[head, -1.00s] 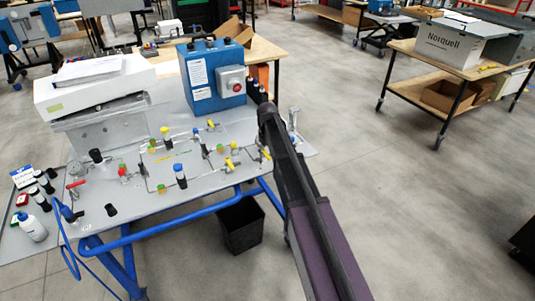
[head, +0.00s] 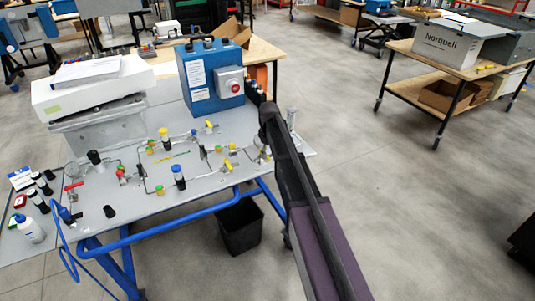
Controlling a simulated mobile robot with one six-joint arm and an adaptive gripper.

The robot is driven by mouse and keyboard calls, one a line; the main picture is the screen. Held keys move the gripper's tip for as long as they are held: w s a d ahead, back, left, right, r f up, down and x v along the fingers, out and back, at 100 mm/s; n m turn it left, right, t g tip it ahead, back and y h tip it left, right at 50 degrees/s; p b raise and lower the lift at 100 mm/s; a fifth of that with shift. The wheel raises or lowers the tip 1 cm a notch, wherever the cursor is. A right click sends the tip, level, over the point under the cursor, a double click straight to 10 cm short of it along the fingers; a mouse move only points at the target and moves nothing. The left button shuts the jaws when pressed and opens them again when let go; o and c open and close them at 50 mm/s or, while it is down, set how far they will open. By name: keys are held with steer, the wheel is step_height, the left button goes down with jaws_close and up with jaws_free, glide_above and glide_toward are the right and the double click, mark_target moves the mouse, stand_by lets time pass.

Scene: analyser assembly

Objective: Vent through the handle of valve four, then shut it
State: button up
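The grey panel (head: 215,180) on the blue-framed cart carries thin pipes and several small valves. One yellow valve handle (head: 211,124) is near the back, and another yellow handle (head: 228,163) is near the right front. A red handle (head: 74,186) is at the left. I cannot read any valve numbers, so I cannot tell which is valve four. My dark arm comes up from the bottom and bends over the panel's right edge. My gripper is hidden behind the arm, and I see no fingers. Whether it touches a valve does not show.
A blue box (head: 212,85) with a red button stands at the panel's back. A white unit (head: 95,90) is at the back left. Bottles, including a white one (head: 30,229), stand at the left. A black bin (head: 240,226) is under the cart's right side.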

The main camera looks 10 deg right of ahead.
steer(key=n, duration=0.1)
steer(key=w+d+n, duration=0.1)
steer(key=n, duration=0.4)
steer(key=shift+w+d, duration=0.2)
steer(key=shift+w, duration=0.2)
step_height(320, 180, up, 14)
steer(key=p, duration=1.4)
steer(key=s+f+m+b, duration=0.3)
steer(key=s+m, duration=0.1)
steer(key=s, duration=0.6)
steer(key=s+f+m+b, duration=0.4)
steer(key=s+m, duration=0.1)
steer(key=s, duration=0.6)
steer(key=s+f+m+b, duration=0.4)
steer(key=s, duration=0.6)
steer(key=shift+s+m, duration=0.25)
steer(key=shift+m, duration=0.05)
steer(key=shift+w+d, duration=0.1)
steer(key=w+r+n+p, duration=0.3)
steer(key=w, duration=0.7)
steer(key=w+r+n+p, duration=0.4)
steer(key=w, duration=0.6)
steer(key=w+r+n+p, duration=0.3)
steer(key=w+n, duration=0.1)
steer(key=w, duration=0.6)
steer(key=shift+w+a+r+p, duration=0.3)
steer(key=shift+a+r+p, duration=0.05)
steer(key=shift+r+p, duration=0.05)
